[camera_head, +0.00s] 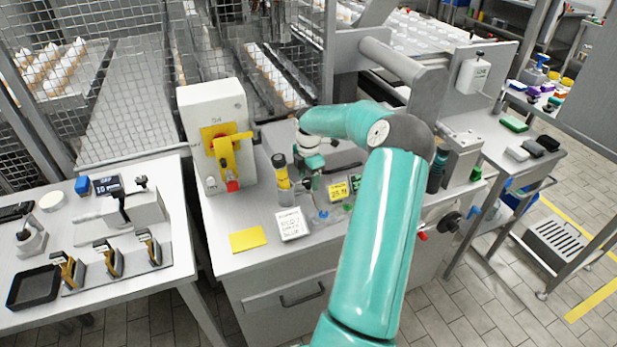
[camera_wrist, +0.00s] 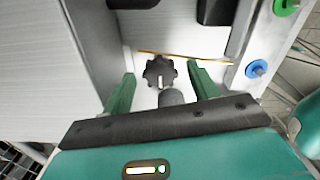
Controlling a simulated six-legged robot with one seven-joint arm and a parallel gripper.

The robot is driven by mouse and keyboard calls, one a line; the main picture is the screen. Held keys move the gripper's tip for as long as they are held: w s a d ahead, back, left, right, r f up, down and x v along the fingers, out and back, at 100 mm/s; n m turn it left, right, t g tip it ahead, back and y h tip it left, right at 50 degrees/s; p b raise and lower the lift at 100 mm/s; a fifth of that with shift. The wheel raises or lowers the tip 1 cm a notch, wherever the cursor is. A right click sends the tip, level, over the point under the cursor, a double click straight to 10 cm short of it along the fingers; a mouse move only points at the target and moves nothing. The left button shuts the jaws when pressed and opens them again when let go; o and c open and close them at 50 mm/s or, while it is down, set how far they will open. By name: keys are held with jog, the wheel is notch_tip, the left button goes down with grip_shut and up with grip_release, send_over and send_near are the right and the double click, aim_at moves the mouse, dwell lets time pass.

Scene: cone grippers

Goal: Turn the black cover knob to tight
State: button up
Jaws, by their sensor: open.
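The black lobed knob (camera_wrist: 153,73) is in the upper middle of the wrist view, with a pale pointer mark on it. My gripper (camera_wrist: 161,74) is open, with one green finger left of the knob and one right of it. Gaps show between the knob and both fingers, and I see no contact. A grey round part (camera_wrist: 172,97) shows just below the knob. In the head view my gripper (camera_head: 313,178) points down over the metal bench, and I cannot make out this knob there.
A white label card (camera_head: 292,224) and a yellow sheet (camera_head: 248,239) lie in front. A blue knob (camera_wrist: 257,68) and a green knob (camera_wrist: 285,5) are at right in the wrist view.

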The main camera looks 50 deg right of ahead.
jog(key=c, duration=1)
jog(key=shift+m, duration=0.4)
jog(key=m, duration=0.8)
jog(key=shift+m, duration=0.4)
jog(key=m, duration=0.4)
jog(key=shift+m, duration=2.2)
